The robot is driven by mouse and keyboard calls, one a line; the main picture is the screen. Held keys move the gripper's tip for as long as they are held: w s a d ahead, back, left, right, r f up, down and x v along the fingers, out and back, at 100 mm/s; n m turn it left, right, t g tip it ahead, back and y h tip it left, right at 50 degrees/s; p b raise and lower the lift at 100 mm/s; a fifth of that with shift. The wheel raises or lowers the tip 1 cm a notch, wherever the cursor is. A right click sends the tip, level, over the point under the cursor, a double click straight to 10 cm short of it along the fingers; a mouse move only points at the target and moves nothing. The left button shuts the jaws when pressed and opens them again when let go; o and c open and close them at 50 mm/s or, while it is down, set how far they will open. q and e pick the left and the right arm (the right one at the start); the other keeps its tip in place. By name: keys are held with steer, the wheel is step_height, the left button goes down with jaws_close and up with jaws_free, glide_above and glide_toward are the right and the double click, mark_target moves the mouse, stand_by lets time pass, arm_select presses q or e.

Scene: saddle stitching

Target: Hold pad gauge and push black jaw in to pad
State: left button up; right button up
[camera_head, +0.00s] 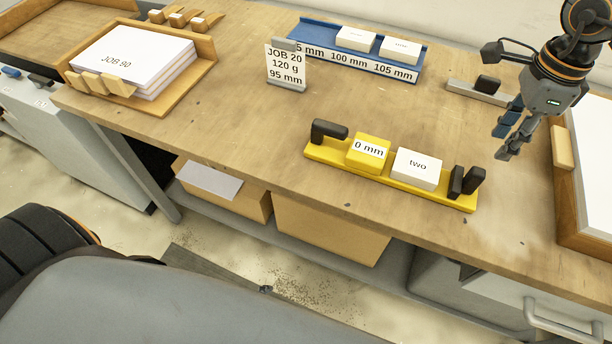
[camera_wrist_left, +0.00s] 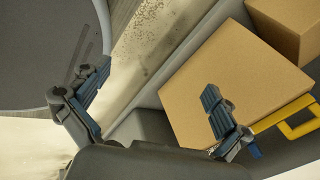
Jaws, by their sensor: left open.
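The yellow pad gauge (camera_head: 320,153) lies on the bench, with a yellow block marked "0 mm" (camera_head: 368,152) and a white pad marked "two" (camera_head: 416,169) on it. Black jaw pieces (camera_head: 465,182) stand at its right end, with a small gap between them and the pad. A black handle-like piece (camera_head: 329,131) stands at its left end. My right gripper (camera_head: 501,143) is above the bench, right of and behind the gauge, apparently open and empty. My left gripper (camera_wrist_left: 157,80) is open and empty in the left wrist view, over the floor and boxes.
A blue rack (camera_head: 345,65) with white pads stands at the back, beside a "JOB 20" card (camera_head: 286,68). A paper tray (camera_head: 205,47) is at left, another wooden tray (camera_head: 562,190) at right. A grey holder (camera_head: 478,92) lies behind my right gripper. Cardboard boxes (camera_wrist_left: 232,85) sit below.

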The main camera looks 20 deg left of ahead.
arm_select(q)
steer(key=w+d+r+m+t, duration=0.3)
steer(key=w+r+m, duration=0.35)
steer(key=r, duration=0.35)
steer(key=w+d+r+m+t, duration=0.3)
steer(key=w+r+m, duration=0.35)
steer(key=r, duration=0.45)
steer(key=w+r+m+t, duration=0.1)
steer(key=r+m, duration=0.1)
steer(key=r, duration=0.4)
steer(key=r+m+t, duration=0.2)
steer(key=r+m, duration=0.1)
steer(key=r, duration=0.3)
steer(key=w+d+r+m+t, duration=0.1)
steer(key=r+m+t, duration=0.1)
steer(key=r, duration=0.5)
steer(key=shift+w+m+h, duration=0.3)
steer(key=shift+w+m, duration=0.05)
steer(key=shift+m, duration=0.15)
steer(key=m+t, duration=0.1)
steer(key=t, duration=0.1)
glide_toward(327, 135)
steer(key=shift+y, duration=0.4)
steer(key=w, duration=1.1)
steer(key=shift+w+d, duration=0.2)
steer(key=shift+w, duration=0.05)
steer(key=shift+c, duration=0.4)
